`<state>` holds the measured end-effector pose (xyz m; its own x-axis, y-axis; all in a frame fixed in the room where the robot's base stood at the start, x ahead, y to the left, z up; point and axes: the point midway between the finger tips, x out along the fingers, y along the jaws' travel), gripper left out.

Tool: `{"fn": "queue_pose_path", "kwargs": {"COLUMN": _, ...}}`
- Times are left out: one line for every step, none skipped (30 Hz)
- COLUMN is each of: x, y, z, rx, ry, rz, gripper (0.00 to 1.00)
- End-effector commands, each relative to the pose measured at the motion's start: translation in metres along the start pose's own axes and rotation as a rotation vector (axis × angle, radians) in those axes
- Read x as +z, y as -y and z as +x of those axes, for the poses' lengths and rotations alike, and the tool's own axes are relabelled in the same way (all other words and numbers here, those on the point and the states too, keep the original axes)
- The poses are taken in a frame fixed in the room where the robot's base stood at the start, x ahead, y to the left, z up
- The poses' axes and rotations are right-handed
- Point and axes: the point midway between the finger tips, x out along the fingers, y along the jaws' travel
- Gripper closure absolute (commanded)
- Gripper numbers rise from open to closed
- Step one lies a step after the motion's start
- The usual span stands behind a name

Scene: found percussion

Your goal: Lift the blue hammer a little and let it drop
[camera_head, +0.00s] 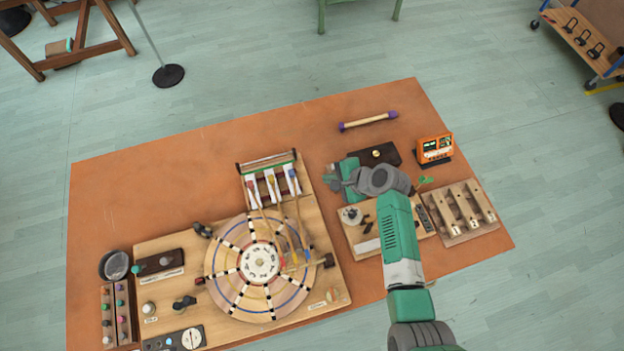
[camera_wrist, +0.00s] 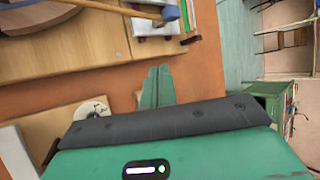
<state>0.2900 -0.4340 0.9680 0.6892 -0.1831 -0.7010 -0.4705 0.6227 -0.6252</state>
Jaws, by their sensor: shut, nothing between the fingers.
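The blue hammer has a blue head (camera_head: 292,174) and a thin wooden handle. It is the rightmost of three hammers beside the white blocks at the top of the wooden instrument board. In the wrist view its blue head (camera_wrist: 170,13) is at the top edge, with the handle running left out of frame. The red hammer (camera_head: 250,185) and yellow hammer (camera_head: 270,179) lie to its left. My gripper (camera_head: 332,169) is to the right of the blue hammer, apart from it. In the wrist view its green fingers (camera_wrist: 157,85) are together and empty.
A spoked wooden wheel (camera_head: 218,258) sits on the board below the hammers. Right of my gripper are a dark box (camera_head: 388,152), an orange device (camera_head: 434,148) and a wooden rack (camera_head: 461,212). A purple-ended stick (camera_head: 367,121) lies behind. The orange mat's left area is clear.

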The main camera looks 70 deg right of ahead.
Motion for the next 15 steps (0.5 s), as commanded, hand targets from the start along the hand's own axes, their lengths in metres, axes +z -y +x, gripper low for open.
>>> {"fn": "queue_pose_path", "kwargs": {"x": -0.003, "y": -0.005, "z": 0.001, "rx": 0.003, "ry": 0.002, "rz": 0.020, "gripper": 1.00}}
{"fn": "queue_pose_path", "kwargs": {"x": -0.004, "y": -0.006, "z": 0.000, "rx": 0.004, "ry": 0.003, "rz": 0.026, "gripper": 1.00}}
{"fn": "queue_pose_path", "kwargs": {"x": -0.004, "y": -0.006, "z": 0.000, "rx": 0.005, "ry": 0.004, "rz": 0.028, "gripper": 1.00}}
{"fn": "queue_pose_path", "kwargs": {"x": -0.004, "y": -0.006, "z": 0.000, "rx": 0.005, "ry": 0.004, "rz": 0.027, "gripper": 1.00}}
{"fn": "queue_pose_path", "kwargs": {"x": -0.004, "y": -0.006, "z": 0.001, "rx": 0.005, "ry": 0.004, "rz": 0.026, "gripper": 1.00}}
{"fn": "queue_pose_path", "kwargs": {"x": -0.004, "y": -0.006, "z": 0.004, "rx": 0.005, "ry": 0.004, "rz": 0.025, "gripper": 1.00}}
{"fn": "queue_pose_path", "kwargs": {"x": -0.003, "y": -0.006, "z": 0.006, "rx": 0.005, "ry": 0.004, "rz": 0.025, "gripper": 1.00}}
{"fn": "queue_pose_path", "kwargs": {"x": -0.003, "y": -0.006, "z": 0.010, "rx": 0.006, "ry": 0.005, "rz": 0.024, "gripper": 1.00}}
{"fn": "queue_pose_path", "kwargs": {"x": -0.004, "y": -0.006, "z": 0.016, "rx": 0.006, "ry": 0.004, "rz": 0.024, "gripper": 1.00}}
{"fn": "queue_pose_path", "kwargs": {"x": -0.004, "y": -0.006, "z": 0.022, "rx": 0.005, "ry": 0.004, "rz": 0.024, "gripper": 1.00}}
{"fn": "queue_pose_path", "kwargs": {"x": -0.004, "y": -0.006, "z": 0.028, "rx": 0.006, "ry": 0.004, "rz": 0.023, "gripper": 1.00}}
{"fn": "queue_pose_path", "kwargs": {"x": -0.004, "y": -0.007, "z": 0.037, "rx": 0.006, "ry": 0.004, "rz": 0.023, "gripper": 1.00}}
{"fn": "queue_pose_path", "kwargs": {"x": -0.004, "y": -0.006, "z": 0.044, "rx": 0.006, "ry": 0.004, "rz": 0.022, "gripper": 1.00}}
{"fn": "queue_pose_path", "kwargs": {"x": -0.004, "y": -0.007, "z": 0.051, "rx": 0.007, "ry": 0.004, "rz": 0.022, "gripper": 1.00}}
{"fn": "queue_pose_path", "kwargs": {"x": -0.004, "y": -0.007, "z": 0.060, "rx": 0.006, "ry": 0.003, "rz": 0.021, "gripper": 1.00}}
